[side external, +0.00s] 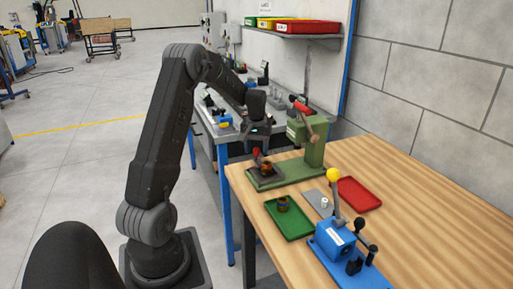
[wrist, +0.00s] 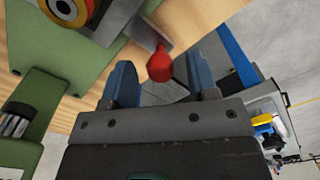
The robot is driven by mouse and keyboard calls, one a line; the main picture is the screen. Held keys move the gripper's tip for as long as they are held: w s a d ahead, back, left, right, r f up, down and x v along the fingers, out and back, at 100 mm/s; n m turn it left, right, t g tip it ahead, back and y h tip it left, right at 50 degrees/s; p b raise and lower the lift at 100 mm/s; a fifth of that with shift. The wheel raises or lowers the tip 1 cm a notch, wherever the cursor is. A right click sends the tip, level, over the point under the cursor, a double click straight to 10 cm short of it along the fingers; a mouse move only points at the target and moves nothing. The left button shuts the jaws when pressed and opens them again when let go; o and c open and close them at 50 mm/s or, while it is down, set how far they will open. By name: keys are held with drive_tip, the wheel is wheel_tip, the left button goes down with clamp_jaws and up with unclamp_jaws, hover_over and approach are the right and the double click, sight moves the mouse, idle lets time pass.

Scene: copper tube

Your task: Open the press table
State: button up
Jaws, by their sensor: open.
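The green press (side external: 312,155) stands at the back of the wooden table. Its dark grey press table (side external: 264,174) carries a copper-coloured ringed part (side external: 267,167), which also shows at the top left of the wrist view (wrist: 70,9). A red knob (side external: 256,152) sticks out from the press table's side. In the wrist view the red knob (wrist: 160,66) lies between the blue fingertips, with gaps visible on both sides. My gripper (side external: 257,143) is open above the front left of the press. I cannot tell whether a finger touches the knob.
A green tray (side external: 275,225) holding a small part, a grey plate (side external: 318,200), a red tray (side external: 359,206) and a blue lever device (side external: 338,244) stand nearer on the wooden table (side external: 440,220). A grey workbench (side external: 228,138) is behind. The table's right side is clear.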

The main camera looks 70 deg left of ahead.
wheel_tip(320, 180, up, 14)
idle(0.6)
drive_tip(key=shift+f, duration=0.1)
